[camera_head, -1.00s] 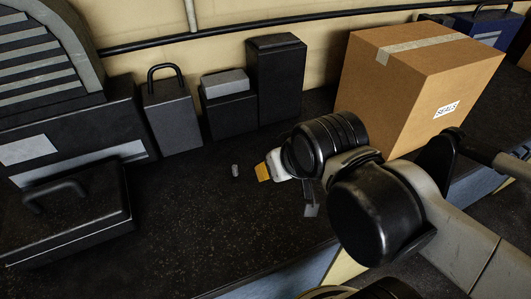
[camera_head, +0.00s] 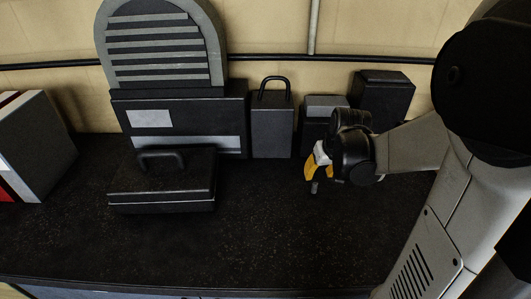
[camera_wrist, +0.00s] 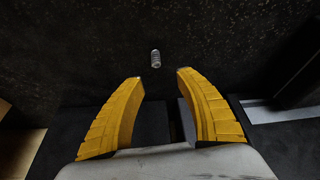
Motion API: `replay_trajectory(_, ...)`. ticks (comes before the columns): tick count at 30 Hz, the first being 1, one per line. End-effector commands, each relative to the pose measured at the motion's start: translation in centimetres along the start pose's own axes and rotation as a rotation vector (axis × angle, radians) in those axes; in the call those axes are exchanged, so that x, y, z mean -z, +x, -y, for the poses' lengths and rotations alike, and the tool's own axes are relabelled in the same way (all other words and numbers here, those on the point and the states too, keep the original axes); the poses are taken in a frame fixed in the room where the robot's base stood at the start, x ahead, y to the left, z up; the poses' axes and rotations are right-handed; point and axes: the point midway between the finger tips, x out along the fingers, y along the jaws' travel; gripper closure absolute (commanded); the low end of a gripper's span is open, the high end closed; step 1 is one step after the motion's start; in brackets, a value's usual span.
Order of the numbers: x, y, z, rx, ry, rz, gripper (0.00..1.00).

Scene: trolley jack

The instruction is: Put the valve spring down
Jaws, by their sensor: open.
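The valve spring (camera_wrist: 155,58), a small grey coil, is on the dark benchtop just beyond my fingertips in the wrist view. It lies roughly in line with the gap between them, slightly left of its middle. My gripper (camera_wrist: 159,76) is open, its two yellow fingers apart with nothing between them. In the head view my gripper (camera_head: 311,167) points down close to the benchtop, and a small grey piece that looks like the spring (camera_head: 314,187) shows just below the yellow fingers. I cannot tell whether a finger touches it.
A black case with a handle (camera_head: 162,183) sits to the left on the benchtop (camera_head: 240,235). Behind stand a louvred grey machine (camera_head: 165,50), a dark block with a loop handle (camera_head: 272,128) and other dark blocks (camera_head: 382,98). The front of the bench is clear.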

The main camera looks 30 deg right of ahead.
Motion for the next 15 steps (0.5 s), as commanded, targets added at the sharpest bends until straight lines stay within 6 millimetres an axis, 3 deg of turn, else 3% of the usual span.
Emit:
replay_trajectory(6,-0.1,3.9,0.0,0.0,0.0,0.0,0.58)
replay_trajectory(11,-0.2,5.1,0.0,0.0,0.0,0.0,0.58)
replay_trajectory(15,-0.7,7.1,-0.3,0.0,0.0,0.0,0.58)
